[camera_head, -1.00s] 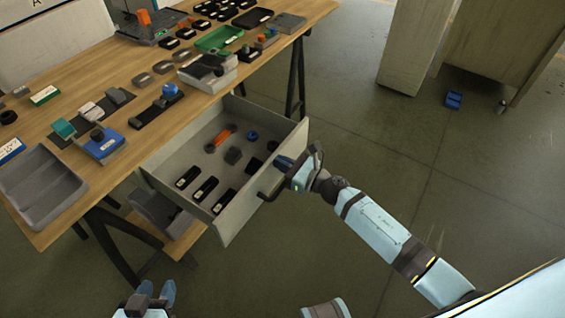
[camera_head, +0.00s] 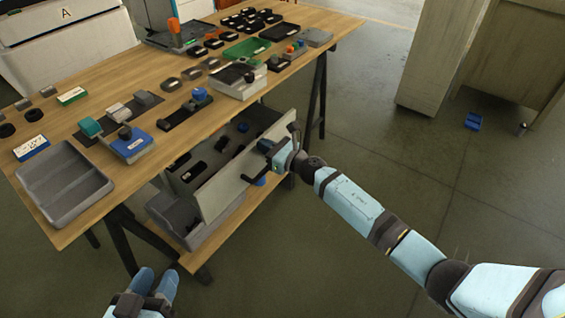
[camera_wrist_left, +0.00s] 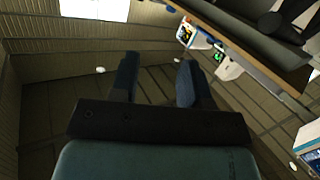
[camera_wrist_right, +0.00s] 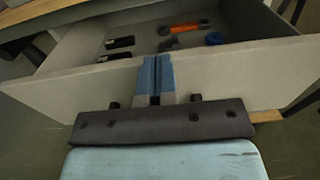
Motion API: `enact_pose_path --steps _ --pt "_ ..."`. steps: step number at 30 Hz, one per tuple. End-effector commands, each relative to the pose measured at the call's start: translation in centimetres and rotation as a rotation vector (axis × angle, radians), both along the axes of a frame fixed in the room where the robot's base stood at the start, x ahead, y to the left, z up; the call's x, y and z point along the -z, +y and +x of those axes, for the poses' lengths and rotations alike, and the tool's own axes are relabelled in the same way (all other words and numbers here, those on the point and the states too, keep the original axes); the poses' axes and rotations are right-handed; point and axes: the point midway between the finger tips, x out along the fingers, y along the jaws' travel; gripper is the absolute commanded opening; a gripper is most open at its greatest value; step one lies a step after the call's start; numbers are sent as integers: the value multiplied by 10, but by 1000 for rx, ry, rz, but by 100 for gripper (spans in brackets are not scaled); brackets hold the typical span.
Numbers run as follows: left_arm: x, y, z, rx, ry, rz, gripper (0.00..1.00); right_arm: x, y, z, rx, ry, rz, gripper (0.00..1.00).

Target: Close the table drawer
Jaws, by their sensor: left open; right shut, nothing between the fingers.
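The table drawer (camera_head: 226,189) is partly open under the wooden table (camera_head: 45,220). Its grey front panel sticks out past the table edge and some contents show behind it. My right gripper (camera_head: 268,149) is shut and empty, with its fingertips at the drawer front near the dark handle (camera_head: 262,172). In the right wrist view the blue fingers (camera_wrist_right: 158,75) are together against the drawer's front panel (camera_wrist_right: 230,78). My left gripper (camera_head: 157,280) is open and empty, low in front of the table, away from the drawer; its parted fingers (camera_wrist_left: 158,80) show in the left wrist view.
A grey tray (camera_head: 70,185), a green tray (camera_head: 247,48) and several small parts lie on the tabletop. A grey bin (camera_head: 170,212) sits on a lower shelf below the drawer. A wooden cabinet (camera_head: 435,60) stands at the right. The floor in front is clear.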

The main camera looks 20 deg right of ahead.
Motion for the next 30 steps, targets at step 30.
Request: enact_pose_path --steps 30 --pt "-18 -29 3 107 -158 -144 43 -2 88 113 2 -2 0 0"
